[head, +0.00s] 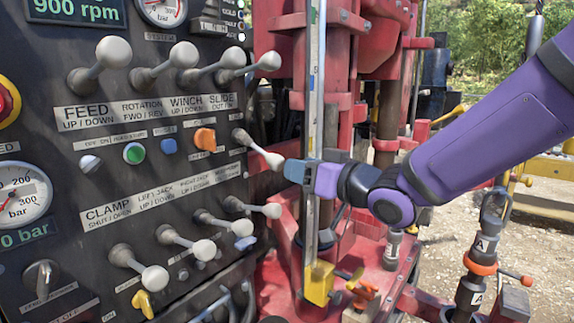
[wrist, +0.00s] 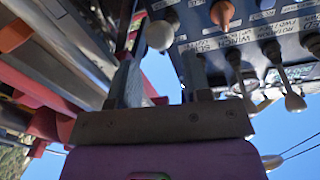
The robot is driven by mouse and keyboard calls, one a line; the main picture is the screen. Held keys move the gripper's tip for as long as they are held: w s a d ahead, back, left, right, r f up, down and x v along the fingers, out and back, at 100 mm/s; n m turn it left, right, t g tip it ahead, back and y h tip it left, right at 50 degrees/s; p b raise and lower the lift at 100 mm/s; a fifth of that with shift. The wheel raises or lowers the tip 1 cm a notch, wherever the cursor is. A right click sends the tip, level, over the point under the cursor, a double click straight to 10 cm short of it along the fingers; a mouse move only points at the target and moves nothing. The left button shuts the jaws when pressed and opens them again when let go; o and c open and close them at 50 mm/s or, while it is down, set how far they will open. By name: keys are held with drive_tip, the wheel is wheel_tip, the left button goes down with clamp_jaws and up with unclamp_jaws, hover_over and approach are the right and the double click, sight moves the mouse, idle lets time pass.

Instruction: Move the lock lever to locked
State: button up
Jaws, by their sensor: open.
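No label reading "lock" is legible, so I cannot tell for sure which handle is the lock lever. A lone lever with a white ball knob (head: 274,161) sticks out from the right edge of the black panel. My gripper (head: 290,171) is just right of this knob in the head view; whether they touch is unclear. In the wrist view my gripper (wrist: 160,82) has its two fingers apart with nothing between them. A white ball knob (wrist: 159,35) shows beyond the fingertips there. Low on the mast, an orange-and-yellow handle (head: 362,288) sits beside a yellow block (head: 318,283).
The panel (head: 60,130) carries a row of feed, rotation, winch and slide levers (head: 185,55) above and several clamp and jack levers (head: 187,243) below. An orange selector (head: 204,139) sits between. The red mast (head: 340,60) stands behind my gripper.

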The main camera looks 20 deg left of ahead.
drive_tip(key=v, duration=0.5)
drive_tip(key=shift+d, duration=0.1)
drive_tip(key=s+d+m+t+h, duration=0.1)
drive_tip(key=d+m+t+h, duration=0.4)
drive_tip(key=d+h, duration=1.45)
drive_tip(key=s+d+f+m+g+y, duration=0.2)
drive_tip(key=s+d+m+g, duration=0.3)
drive_tip(key=s+d, duration=1.2)
drive_tip(key=s+g+y, duration=0.1)
drive_tip(key=g, duration=0.2)
drive_tip(key=shift+s+d+m, duration=0.2)
drive_tip(key=shift+d+m, duration=0.1)
drive_tip(key=shift+d, duration=0.1)
